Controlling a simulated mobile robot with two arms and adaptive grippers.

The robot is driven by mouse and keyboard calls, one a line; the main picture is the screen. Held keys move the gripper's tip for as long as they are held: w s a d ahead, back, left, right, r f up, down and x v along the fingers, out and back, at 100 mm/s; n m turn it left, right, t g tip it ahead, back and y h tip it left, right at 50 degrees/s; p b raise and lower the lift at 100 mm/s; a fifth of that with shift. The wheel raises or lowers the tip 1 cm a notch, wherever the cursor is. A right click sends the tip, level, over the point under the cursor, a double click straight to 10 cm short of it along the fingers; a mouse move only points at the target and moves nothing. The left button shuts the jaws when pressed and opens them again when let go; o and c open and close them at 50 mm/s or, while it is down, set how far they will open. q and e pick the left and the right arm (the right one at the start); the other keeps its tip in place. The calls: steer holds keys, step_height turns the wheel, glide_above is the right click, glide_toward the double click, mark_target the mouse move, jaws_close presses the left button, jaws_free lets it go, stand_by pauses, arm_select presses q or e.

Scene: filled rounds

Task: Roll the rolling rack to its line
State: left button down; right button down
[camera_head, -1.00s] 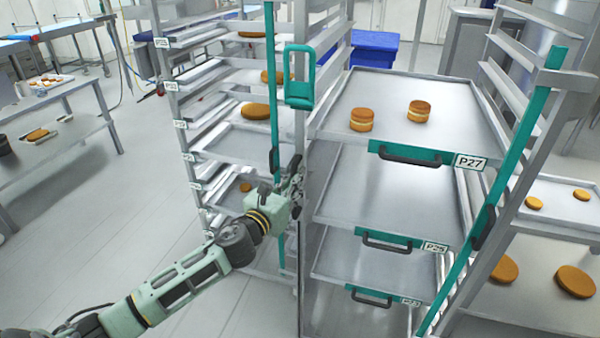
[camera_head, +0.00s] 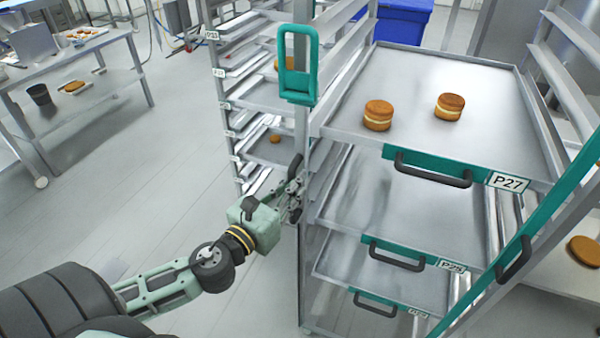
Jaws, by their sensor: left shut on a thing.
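The rolling rack (camera_head: 303,140) is a tall metal frame that fills the centre and right. It has teal-fronted trays with dark handles, and the top tray (camera_head: 470,80) is labelled P27. Two cream-filled round cakes (camera_head: 378,115) (camera_head: 449,107) sit on that tray. My left gripper (camera_head: 294,192) is shut on the left upright side of the rack, at about the height of the second tray. The exact part between its fingers is hard to see. My right gripper is not in view. No floor line can be made out.
A second rack (camera_head: 240,150) with cakes stands just behind on the left. A steel table (camera_head: 90,55) with a dark bin (camera_head: 40,95) beneath it is at the far left. A blue bin (camera_head: 400,22) is behind. Grey floor (camera_head: 160,185) lies open on the left.

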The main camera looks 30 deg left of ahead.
arm_select(q)
steer(key=s, duration=0.3)
steer(key=shift+s+d+f, duration=0.1)
steer(key=shift+s+d, duration=0.15)
steer(key=shift+d, duration=0.05)
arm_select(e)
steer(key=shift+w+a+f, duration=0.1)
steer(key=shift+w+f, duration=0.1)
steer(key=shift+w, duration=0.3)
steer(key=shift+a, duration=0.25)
arm_select(q)
steer(key=c, duration=2.2)
jaws_free()
steer(key=o, duration=0.5)
steer(key=shift+s, duration=0.25)
steer(key=shift+c, duration=0.2)
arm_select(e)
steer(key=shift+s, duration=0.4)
arm_select(q)
steer(key=shift+w, duration=0.1)
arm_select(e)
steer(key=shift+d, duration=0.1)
